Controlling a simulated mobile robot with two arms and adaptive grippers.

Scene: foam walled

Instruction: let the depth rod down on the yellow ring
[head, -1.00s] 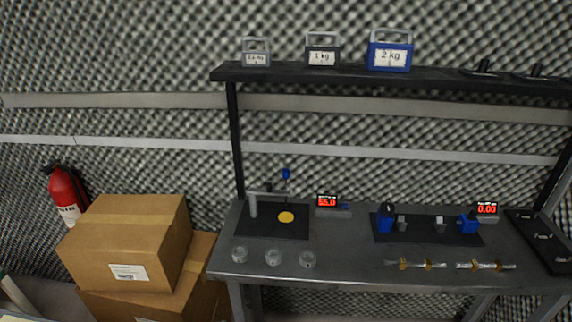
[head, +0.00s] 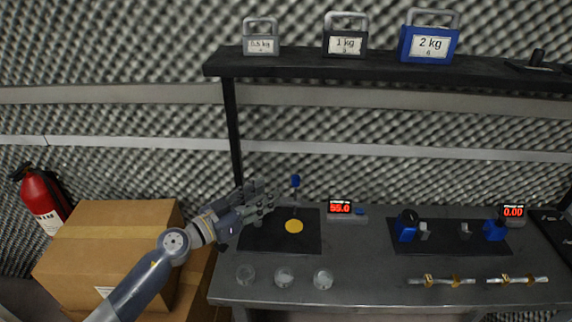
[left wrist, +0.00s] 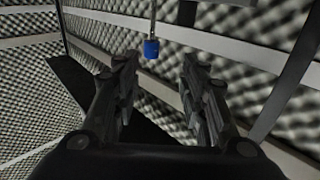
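The depth rod is a thin upright rod with a blue knob (head: 295,181) on top, at the left end of the bench. The knob also shows in the left wrist view (left wrist: 151,48), beyond the fingertips and in the gap between them. The yellow ring (head: 294,226) looks like a flat yellow disc on a black mat (head: 268,243), below the rod. The rod's lower end is too small to make out. My left gripper (head: 273,200) is open and empty, left of the knob and apart from it, hiding the stand. My right gripper is not in view.
A red display (head: 340,207) reading 55.0 stands right of the mat. Several glass jars, one of them in front (head: 284,277), line the front edge. A shelf (head: 300,66) with labelled weights runs above. Cardboard boxes (head: 110,245) stand at the left.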

